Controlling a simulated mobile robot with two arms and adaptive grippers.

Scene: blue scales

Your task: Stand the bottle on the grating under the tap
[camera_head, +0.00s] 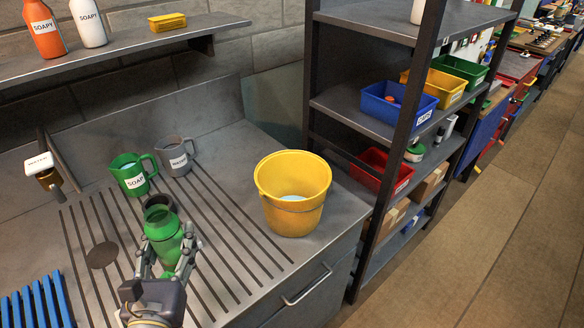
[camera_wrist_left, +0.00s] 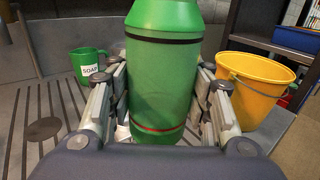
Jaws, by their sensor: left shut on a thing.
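In the left wrist view the bottle (camera_wrist_left: 163,90) fills the space between both fingers of the gripper (camera_wrist_left: 162,110). The slotted grating (camera_head: 215,262) lies around and below the bottle; whether the bottle's base touches it is hidden. The tap (camera_head: 42,170), with a brass-coloured body and a white label, is at the left, apart from the bottle. My right gripper is not in view.
A green SOAP jug (camera_head: 133,178) and a grey WATER jug (camera_head: 175,158) stand behind the bottle. A yellow bucket (camera_head: 290,205) stands to the right. A blue rack (camera_head: 38,304) is at the lower left. A dark round drain (camera_head: 102,255) lies left of the bottle.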

